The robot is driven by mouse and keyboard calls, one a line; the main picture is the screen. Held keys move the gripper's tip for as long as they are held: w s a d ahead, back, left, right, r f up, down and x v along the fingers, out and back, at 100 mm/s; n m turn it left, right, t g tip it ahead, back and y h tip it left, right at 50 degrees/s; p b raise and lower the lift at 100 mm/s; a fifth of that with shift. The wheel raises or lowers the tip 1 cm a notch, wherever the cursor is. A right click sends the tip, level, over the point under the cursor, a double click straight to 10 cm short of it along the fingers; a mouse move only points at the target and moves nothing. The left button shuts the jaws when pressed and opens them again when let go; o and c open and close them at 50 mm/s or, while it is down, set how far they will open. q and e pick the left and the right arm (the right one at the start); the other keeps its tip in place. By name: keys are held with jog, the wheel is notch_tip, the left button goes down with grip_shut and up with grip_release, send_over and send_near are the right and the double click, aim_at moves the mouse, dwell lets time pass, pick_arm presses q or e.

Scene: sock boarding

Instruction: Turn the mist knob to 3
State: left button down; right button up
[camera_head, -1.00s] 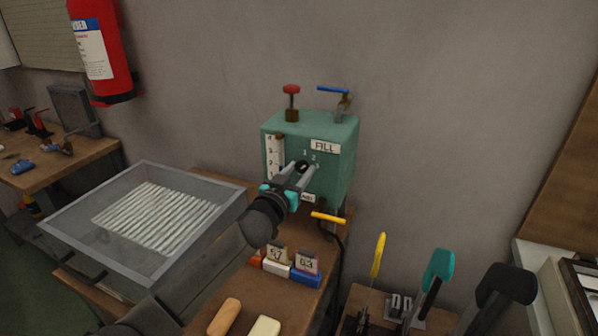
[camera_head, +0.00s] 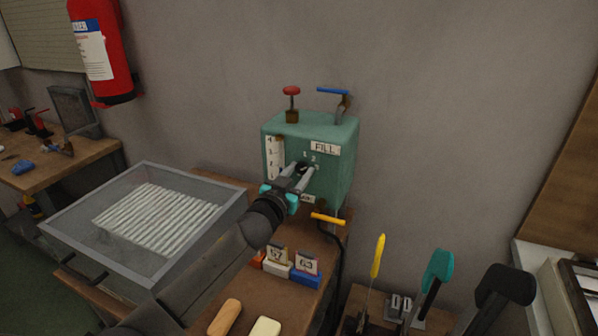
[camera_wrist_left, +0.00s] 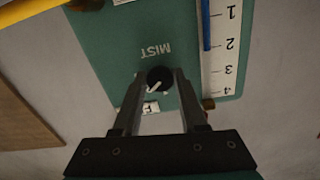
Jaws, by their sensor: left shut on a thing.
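The mist knob (camera_wrist_left: 160,79) is a round black knob with a white pointer mark, on the front of a green tank (camera_head: 341,135). The word MIST appears upside down beside it in the left wrist view. My left gripper (camera_head: 300,168) reaches the tank front from the lower left, and in the left wrist view its two fingers (camera_wrist_left: 160,84) lie on either side of the knob, shut on it. In the head view the fingers partly hide the knob and its dial; a 1 and a 2 show above it. I cannot tell which number the pointer meets. My right gripper is not in view.
A level scale (camera_wrist_left: 219,45) runs beside the knob. A red valve (camera_head: 291,91) and a blue-handled tap (camera_head: 333,90) top the tank; a yellow handle (camera_head: 328,219) sits below. A glass-lidded tray (camera_head: 60,226) stands left.

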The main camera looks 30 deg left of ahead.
pick_arm(q)
jog(key=m+p, duration=0.1)
jog(key=m, duration=0.3)
jog(key=shift+m+p, duration=0.35)
jog(key=shift+m, duration=1.35)
jog(key=shift+c, duration=2.3)
grip_release()
jog(key=shift+s, duration=0.1)
jog(key=s+p, duration=0.1)
jog(key=s, duration=1.4)
jog(key=shift+d, duration=0.35)
jog(key=shift+s, duration=0.1)
